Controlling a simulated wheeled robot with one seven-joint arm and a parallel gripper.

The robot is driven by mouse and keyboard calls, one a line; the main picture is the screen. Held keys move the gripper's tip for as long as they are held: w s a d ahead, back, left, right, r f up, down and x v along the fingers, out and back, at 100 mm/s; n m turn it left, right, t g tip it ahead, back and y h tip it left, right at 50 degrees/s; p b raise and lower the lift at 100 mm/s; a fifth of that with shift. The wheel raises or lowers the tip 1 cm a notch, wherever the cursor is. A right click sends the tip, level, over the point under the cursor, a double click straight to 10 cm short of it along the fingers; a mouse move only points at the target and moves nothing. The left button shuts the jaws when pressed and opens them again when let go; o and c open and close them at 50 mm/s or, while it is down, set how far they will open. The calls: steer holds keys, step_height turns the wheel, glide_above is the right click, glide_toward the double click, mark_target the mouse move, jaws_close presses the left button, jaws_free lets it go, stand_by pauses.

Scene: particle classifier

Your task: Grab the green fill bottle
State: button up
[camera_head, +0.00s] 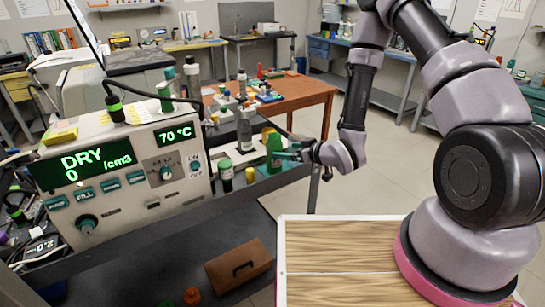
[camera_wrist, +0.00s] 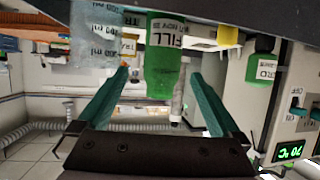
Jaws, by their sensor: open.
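The green fill bottle (camera_head: 274,152) stands on the dark bench to the right of the machine. In the wrist view, which is upside down, the bottle (camera_wrist: 163,72) carries a FILL label and shows between the two teal fingers. My gripper (camera_head: 288,150) is open and reaches the bottle from the right in the head view. In the wrist view my gripper (camera_wrist: 160,75) has clear gaps beside the bottle on both sides. I cannot tell exactly how far the fingertips reach along it.
The machine (camera_head: 125,205) reads DRY and 70 °C.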

mark_target(269, 150)
steer(key=x, duration=1)
steer(key=shift+w+a+f, duration=0.1)
steer(key=shift+a+f, duration=0.2)
steer(key=shift+a, duration=0.05)
jaws_close()
